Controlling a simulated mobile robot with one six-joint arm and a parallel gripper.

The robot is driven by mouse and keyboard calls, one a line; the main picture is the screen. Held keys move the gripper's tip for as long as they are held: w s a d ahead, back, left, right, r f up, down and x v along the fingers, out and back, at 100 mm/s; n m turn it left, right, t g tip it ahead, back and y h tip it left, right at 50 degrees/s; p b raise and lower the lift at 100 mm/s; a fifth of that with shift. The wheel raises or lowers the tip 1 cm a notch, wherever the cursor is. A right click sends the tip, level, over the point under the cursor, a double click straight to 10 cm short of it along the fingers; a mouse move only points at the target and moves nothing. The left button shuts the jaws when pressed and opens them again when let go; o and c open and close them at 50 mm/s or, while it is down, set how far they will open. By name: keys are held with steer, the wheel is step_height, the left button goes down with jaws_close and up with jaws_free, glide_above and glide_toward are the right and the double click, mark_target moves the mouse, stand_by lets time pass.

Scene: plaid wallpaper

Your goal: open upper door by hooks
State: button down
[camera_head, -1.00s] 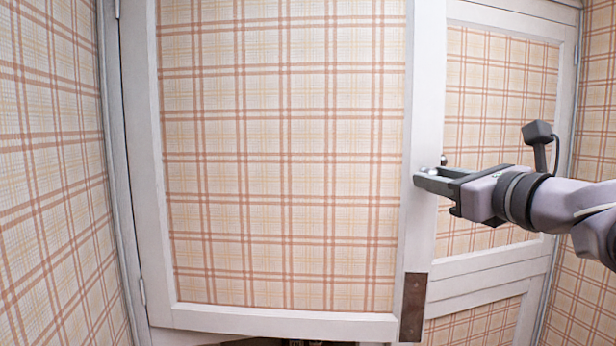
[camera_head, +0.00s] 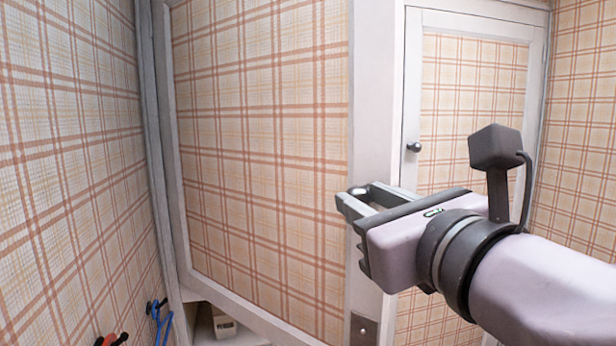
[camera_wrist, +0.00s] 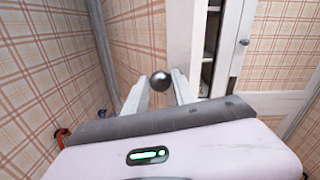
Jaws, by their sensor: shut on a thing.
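The upper door (camera_head: 262,130) has a plaid panel in a white frame and stands ajar, hinged at its left. Its round metal knob (camera_head: 359,191) is on the right stile. My gripper (camera_head: 362,199) is shut on this knob, coming in from the right. In the wrist view, the knob (camera_wrist: 160,82) sits between the two pale fingers of my gripper (camera_wrist: 159,93). A blue hook (camera_head: 161,322) and a red hook (camera_head: 112,340) are low on the left wall, partly cut off by the frame's bottom.
A second plaid door (camera_head: 470,110) with a dark knob (camera_head: 414,147) is shut on the right. In the wrist view, an opening with shelves (camera_wrist: 209,50) shows beside the upper door's edge. A small pale box (camera_head: 223,322) lies below the door. Plaid walls stand close on both sides.

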steer(key=shift+s+a+r, duration=0.2)
steer(key=shift+s+a, duration=0.5)
steer(key=shift+a, duration=0.1)
steer(key=c, duration=1.2)
jaws_free()
steer(key=shift+a, duration=0.3)
steer(key=shift+o, duration=0.7)
steer(key=shift+w+a+f, duration=0.1)
steer(key=shift+w+a, duration=0.05)
steer(key=shift+w, duration=0.15)
steer(key=shift+f, duration=0.1)
